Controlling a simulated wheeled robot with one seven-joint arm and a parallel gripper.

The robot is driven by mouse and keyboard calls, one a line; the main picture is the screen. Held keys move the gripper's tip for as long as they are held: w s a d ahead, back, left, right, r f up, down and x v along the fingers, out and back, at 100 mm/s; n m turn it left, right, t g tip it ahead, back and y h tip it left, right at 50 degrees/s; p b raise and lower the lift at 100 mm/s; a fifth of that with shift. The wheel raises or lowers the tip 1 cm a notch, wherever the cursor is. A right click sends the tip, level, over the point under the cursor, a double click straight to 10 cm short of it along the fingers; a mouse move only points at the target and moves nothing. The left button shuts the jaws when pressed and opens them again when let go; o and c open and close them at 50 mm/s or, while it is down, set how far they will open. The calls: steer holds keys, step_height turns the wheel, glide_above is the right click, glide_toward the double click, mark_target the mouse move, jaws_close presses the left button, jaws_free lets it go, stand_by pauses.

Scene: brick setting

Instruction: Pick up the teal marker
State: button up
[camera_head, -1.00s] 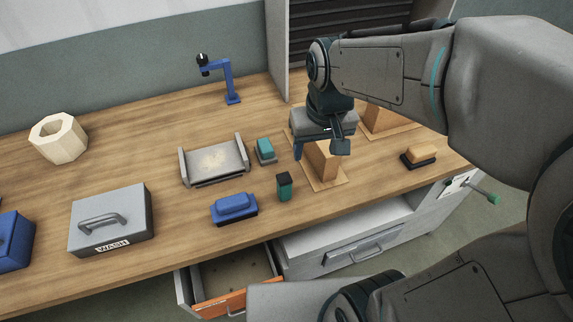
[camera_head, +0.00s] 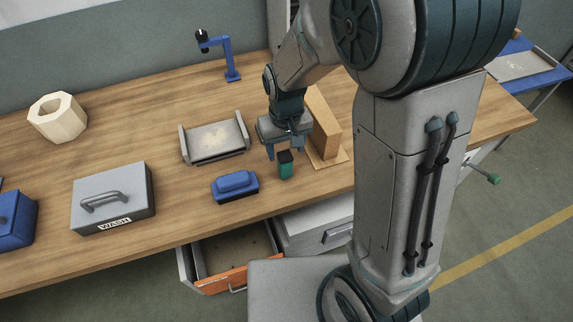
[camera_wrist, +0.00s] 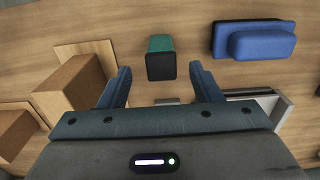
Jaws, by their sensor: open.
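The teal marker (camera_head: 285,168) is a short upright block with a black top, standing on the wooden table near its front edge. In the wrist view the teal marker (camera_wrist: 160,58) lies ahead of my gripper, roughly centred between the two fingers. My gripper (camera_head: 284,150) is above and just behind the marker in the head view.
A blue eraser-like block (camera_head: 235,186) sits left of the marker, and a wooden block on a base (camera_head: 322,125) stands close on the right. A grey tray (camera_head: 240,146) is behind left. An orange-fronted drawer (camera_head: 232,280) hangs open below the table edge.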

mark_target(285, 155)
steer(key=shift+w+a+f+p, duration=0.1)
steer(key=shift+f+p, duration=0.2)
steer(key=shift+f, duration=1.05)
steer(key=shift+w+f+p, duration=0.1)
steer(key=shift+f+p, duration=0.2)
steer(key=shift+f, duration=1.05)
steer(key=c, duration=1.1)
